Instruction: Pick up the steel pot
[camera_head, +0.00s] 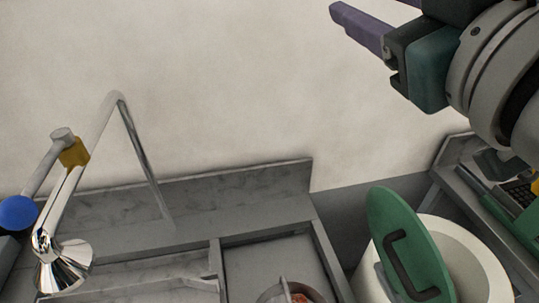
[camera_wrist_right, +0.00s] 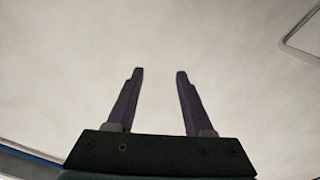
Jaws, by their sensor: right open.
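A round metal vessel (camera_head: 270,295), which may be the steel pot, shows only in part at the bottom edge of the head view. Something reddish lies inside it, and the rest is cut off by the frame. My right gripper (camera_head: 370,12) is high at the upper right of the head view, in front of the pale wall and well away from the vessel. In the right wrist view its two purple fingers (camera_wrist_right: 159,73) are apart with nothing between them. My left gripper is not in view.
A tall chrome tap (camera_head: 132,135) with a blue knob (camera_head: 17,212) stands at the left of a grey sink counter (camera_head: 250,187). A white round bin (camera_head: 470,250) with a tilted green lid (camera_head: 400,225) stands at the right. A tray of tools (camera_head: 500,215) lies beyond it.

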